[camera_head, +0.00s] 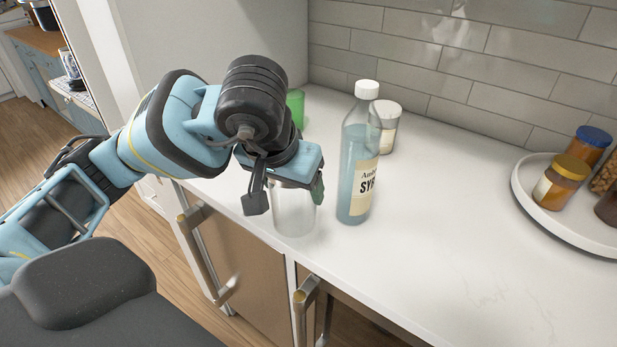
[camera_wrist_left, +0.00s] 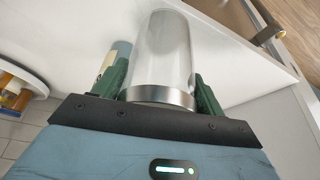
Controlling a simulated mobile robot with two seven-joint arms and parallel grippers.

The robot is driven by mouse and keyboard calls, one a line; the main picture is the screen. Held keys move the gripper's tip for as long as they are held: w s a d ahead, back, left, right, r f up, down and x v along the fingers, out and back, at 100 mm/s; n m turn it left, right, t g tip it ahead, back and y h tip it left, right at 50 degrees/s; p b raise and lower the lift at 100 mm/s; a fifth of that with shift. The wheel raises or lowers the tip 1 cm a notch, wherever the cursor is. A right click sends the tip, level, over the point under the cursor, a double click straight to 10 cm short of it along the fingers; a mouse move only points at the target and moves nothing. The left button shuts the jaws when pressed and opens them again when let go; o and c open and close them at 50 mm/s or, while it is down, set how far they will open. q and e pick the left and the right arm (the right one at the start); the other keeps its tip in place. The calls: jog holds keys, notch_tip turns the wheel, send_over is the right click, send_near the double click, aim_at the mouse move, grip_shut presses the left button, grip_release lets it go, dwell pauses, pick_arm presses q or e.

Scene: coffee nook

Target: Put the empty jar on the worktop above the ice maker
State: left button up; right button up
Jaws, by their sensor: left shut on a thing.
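The empty jar (camera_head: 294,214) is clear glass with a silver metal band at its top. My left gripper (camera_head: 287,190) comes down from above and is shut on the jar, one finger on each side near the top. The jar is upright at the front edge of the white worktop (camera_head: 450,240); I cannot tell whether its base touches the surface. The left wrist view shows the jar (camera_wrist_left: 165,50) between the two green fingers (camera_wrist_left: 160,90). No ice maker can be clearly identified; brown fronts with bar handles lie below the worktop. My right gripper is out of view.
A blue syrup bottle (camera_head: 356,165) with a white cap stands close to the right of the jar. Behind it are a lidded glass jar (camera_head: 387,128) and a green item (camera_head: 295,105). A round white tray (camera_head: 535,205) with several jars is at right. The worktop between is clear.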

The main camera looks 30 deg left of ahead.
pick_arm(q)
jog(key=shift+w, duration=0.15)
jog(key=shift+a, duration=0.1)
jog(key=w+a+f, duration=0.1)
jog(key=w+a, duration=0.2)
jog(key=w, duration=0.1)
jog(key=w+a+f+p, duration=0.1)
jog(key=w+a+f, duration=0.1)
jog(key=w+a, duration=0.1)
jog(key=w+a+f, duration=0.1)
jog(key=w+a, duration=0.2)
jog(key=w, duration=0.2)
jog(key=shift+w+a+f, duration=0.2)
jog(key=shift+a+f, duration=0.1)
jog(key=shift+f, duration=0.05)
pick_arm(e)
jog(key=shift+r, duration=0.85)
pick_arm(q)
jog(key=shift+f, duration=0.15)
